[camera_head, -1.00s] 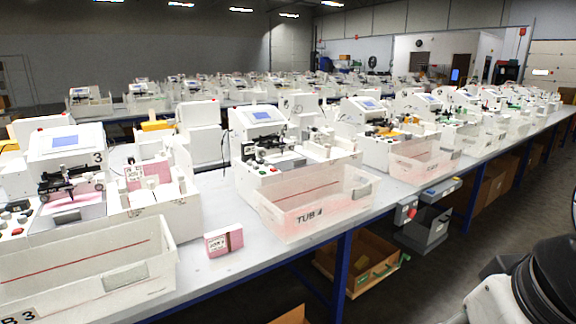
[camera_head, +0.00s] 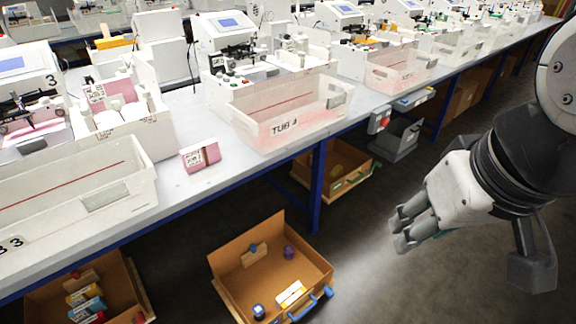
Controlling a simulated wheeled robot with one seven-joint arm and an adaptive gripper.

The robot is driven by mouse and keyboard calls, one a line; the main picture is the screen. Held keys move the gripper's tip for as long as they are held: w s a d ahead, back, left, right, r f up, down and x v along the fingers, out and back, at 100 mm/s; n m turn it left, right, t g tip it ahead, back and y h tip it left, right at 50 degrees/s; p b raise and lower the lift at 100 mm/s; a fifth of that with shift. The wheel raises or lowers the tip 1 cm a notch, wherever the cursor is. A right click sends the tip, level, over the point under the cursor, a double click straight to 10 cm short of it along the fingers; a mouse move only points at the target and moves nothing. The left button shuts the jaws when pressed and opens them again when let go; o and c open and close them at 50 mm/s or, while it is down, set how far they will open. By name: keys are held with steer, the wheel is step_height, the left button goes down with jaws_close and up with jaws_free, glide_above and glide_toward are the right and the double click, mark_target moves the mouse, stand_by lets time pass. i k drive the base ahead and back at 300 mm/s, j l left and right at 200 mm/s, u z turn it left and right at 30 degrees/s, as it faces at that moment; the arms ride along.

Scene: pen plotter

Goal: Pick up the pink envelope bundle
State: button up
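A pink envelope bundle (camera_head: 201,156) with a white label on its front lies on the grey table (camera_head: 178,194), near the front edge. It sits in the gap between the tub marked 3 and the tub marked 4. More pink envelopes (camera_head: 112,91) stand in the machine at the left. My gripper (camera_head: 402,233) is at the right, in front of the table over the floor, well apart from the bundle. Its fingers look close together, but the angle does not show whether they are open or shut. I see nothing held in it.
The white tub 3 (camera_head: 127,182) stands left of the bundle and the translucent tub 4 (camera_head: 290,122) right of it. Plotter machines line the table behind. Open cardboard boxes (camera_head: 227,252) with small items sit below the table. Floor before my arm is clear.

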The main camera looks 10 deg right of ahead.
mark_target(194, 157)
steer(key=i+j, duration=0.15)
steer(key=j, duration=0.35)
steer(key=i+j+z, duration=0.1)
steer(key=j, duration=0.4)
steer(key=i+j+z, duration=0.1)
steer(key=j, duration=0.4)
steer(key=i+j, duration=0.2)
steer(key=j, duration=0.3)
steer(key=i+j+z, duration=0.1)
steer(key=j, duration=0.4)
steer(key=i+j, duration=0.1)
steer(key=j, duration=0.45)
steer(key=z, duration=0.05)
